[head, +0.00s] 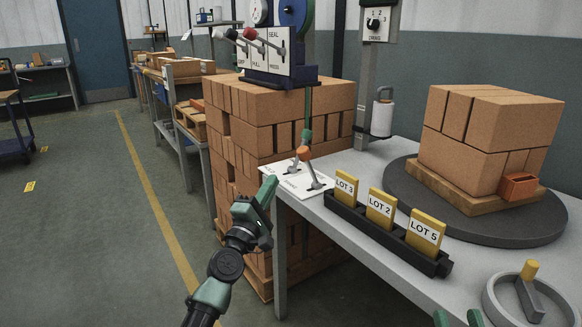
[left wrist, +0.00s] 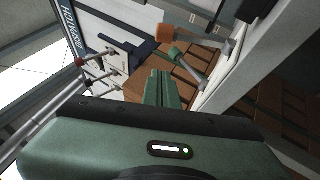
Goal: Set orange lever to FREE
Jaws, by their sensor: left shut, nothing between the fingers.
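The orange lever (head: 304,154) stands on a white labelled plate (head: 283,181) at the near left corner of the bench; its rod leans up and left from its slot. A green-knobbed lever (head: 306,135) stands beside it. The plate's lettering is too small to read. My left gripper (head: 270,186) is shut and empty, just left of the plate and apart from the orange knob. In the left wrist view the shut fingers (left wrist: 163,88) are below the orange knob (left wrist: 182,32) and green knob (left wrist: 175,54). My right gripper (head: 457,318) shows only two separated green fingertips at the bottom edge.
A black rack (head: 385,238) with yellow LOT cards lies along the bench front. A turntable (head: 400,192) with stacked bricks stands behind it, and a handwheel (head: 530,300) is at front right. A tall brick stack (head: 280,100) stands behind the levers.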

